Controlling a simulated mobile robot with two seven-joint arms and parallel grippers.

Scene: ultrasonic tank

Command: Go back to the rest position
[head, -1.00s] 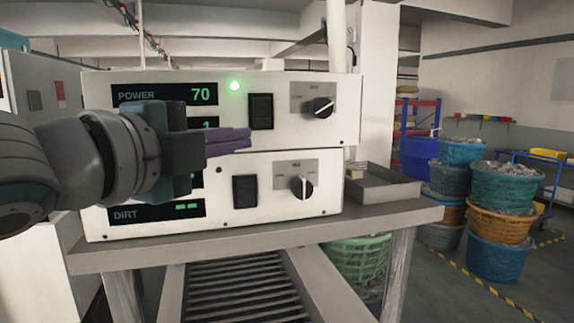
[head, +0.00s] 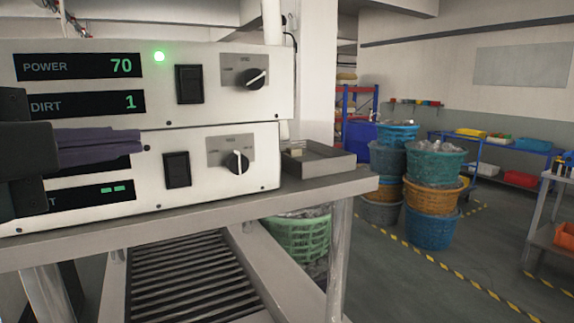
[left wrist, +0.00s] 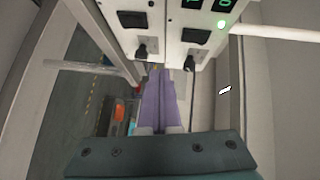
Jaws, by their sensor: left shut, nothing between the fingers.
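My left gripper (head: 140,147) is at the left edge of the head view, in front of the two stacked white generator units. Its purple fingers are together and hold nothing; the left wrist view also shows the closed fingers (left wrist: 158,100). The upper unit (head: 215,105) has a lit green lamp and displays reading POWER 70 and DIRT 1. The lower unit (head: 215,190) has a black switch and a knob, and its displays are partly covered by my gripper. My right gripper does not show.
The units stand on a grey bench (head: 330,188) with a metal tray (head: 325,163) at its right end. A slatted rack (head: 190,280) and a green basket (head: 300,238) are below. Stacked baskets (head: 432,195) stand at right, with open floor in front.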

